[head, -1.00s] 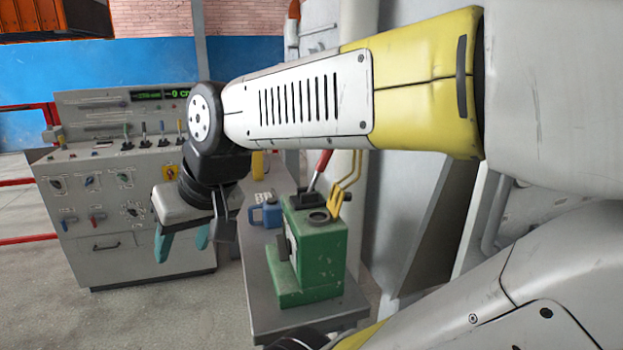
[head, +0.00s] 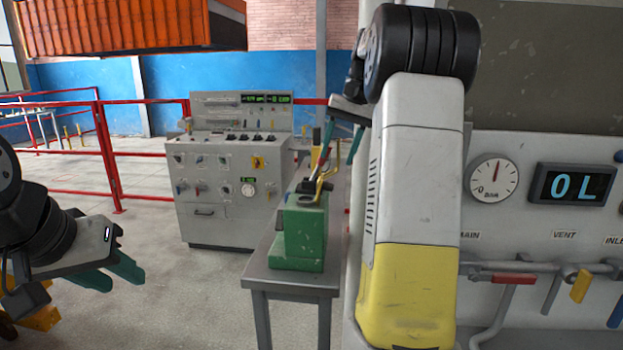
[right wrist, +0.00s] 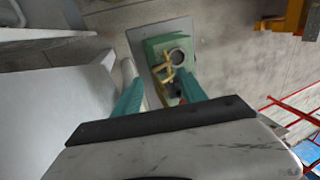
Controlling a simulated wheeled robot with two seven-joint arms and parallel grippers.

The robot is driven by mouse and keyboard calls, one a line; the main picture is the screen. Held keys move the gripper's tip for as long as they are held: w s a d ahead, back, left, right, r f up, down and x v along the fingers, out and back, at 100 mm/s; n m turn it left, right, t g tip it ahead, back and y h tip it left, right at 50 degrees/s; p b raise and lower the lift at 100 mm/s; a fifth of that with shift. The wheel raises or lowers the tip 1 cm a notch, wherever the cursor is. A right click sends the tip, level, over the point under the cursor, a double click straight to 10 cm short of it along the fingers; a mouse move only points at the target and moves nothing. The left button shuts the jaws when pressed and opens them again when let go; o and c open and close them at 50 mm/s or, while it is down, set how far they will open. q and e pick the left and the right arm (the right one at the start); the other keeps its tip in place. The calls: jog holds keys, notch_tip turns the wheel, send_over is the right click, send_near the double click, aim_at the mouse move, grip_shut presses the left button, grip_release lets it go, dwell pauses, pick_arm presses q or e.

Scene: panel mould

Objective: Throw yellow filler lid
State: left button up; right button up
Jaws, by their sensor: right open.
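The yellow filler lid appears to be the yellow forked piece (head: 319,183) on top of the green pump box (head: 303,236). In the right wrist view this yellow piece (right wrist: 166,70) lies beside a round dark opening (right wrist: 178,57) on the box. My right gripper (head: 340,150) is open and empty, with teal fingers pointing down above the box. In the right wrist view its fingers (right wrist: 160,95) frame the box from either side, apart from it. My left gripper (head: 125,280) hangs at the left, fingers apart and empty, far from the box.
The green box stands on a grey table (head: 290,281). A lever with a red handle (head: 325,145) rises from it. A control console (head: 228,190) and red railings (head: 108,160) stand behind. A gauge panel (head: 545,230) with valves is at right. The floor between left gripper and table is clear.

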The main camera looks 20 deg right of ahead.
jog(key=x, duration=0.8)
jog(key=shift+w+d, duration=0.35)
jog(key=shift+w, duration=0.05)
grip_shut()
